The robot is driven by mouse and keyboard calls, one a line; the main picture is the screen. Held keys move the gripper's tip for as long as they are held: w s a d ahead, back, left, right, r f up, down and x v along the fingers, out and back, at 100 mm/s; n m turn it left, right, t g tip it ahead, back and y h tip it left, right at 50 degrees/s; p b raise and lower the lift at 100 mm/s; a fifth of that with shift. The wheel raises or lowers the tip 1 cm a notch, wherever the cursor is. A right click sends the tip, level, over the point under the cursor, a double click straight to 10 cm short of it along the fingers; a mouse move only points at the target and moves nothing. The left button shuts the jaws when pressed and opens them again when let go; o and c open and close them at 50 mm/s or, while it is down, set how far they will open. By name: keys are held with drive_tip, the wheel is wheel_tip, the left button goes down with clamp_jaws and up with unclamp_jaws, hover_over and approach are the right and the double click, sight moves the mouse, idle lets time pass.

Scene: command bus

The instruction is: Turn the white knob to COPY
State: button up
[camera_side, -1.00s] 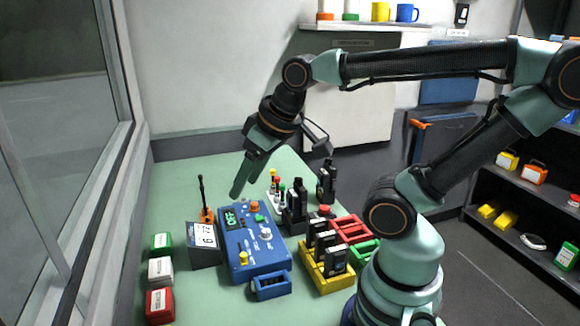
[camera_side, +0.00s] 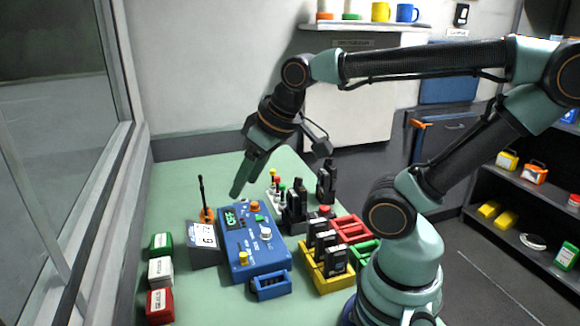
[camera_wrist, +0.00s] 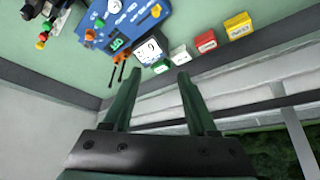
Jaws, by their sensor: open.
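The white knob (camera_side: 265,232) sits on the right part of the blue console (camera_side: 240,258), which has a green lit display (camera_side: 230,217). In the wrist view the white knob (camera_wrist: 113,6) is near the top edge, partly cut off. The printed labels are too small to read, so I cannot tell its setting. My gripper (camera_side: 242,187) is open and empty, above and behind the console's far end, apart from the knob. In the wrist view both fingers of my gripper (camera_wrist: 158,75) are spread, with nothing between them.
A card stand reading 9 (camera_side: 204,240) and a black antenna (camera_side: 202,195) stand left of the console. Green, white and red boxes (camera_side: 160,272) line the left edge. A yellow crate (camera_side: 328,278) and dark upright devices (camera_side: 296,205) crowd the right. The far left tabletop is clear.

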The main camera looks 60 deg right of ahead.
drive_tip(key=w+d+f+n+g, duration=0.3)
drive_tip(key=d+f+n, duration=0.1)
drive_tip(key=d, duration=0.2)
drive_tip(key=n+g, duration=0.2)
drive_tip(key=n, duration=0.1)
hover_over(266, 231)
wheel_tip(266, 231, down, 4)
wheel_tip(266, 231, down, 12)
drive_tip(key=shift+r, duration=0.15)
clamp_jaws()
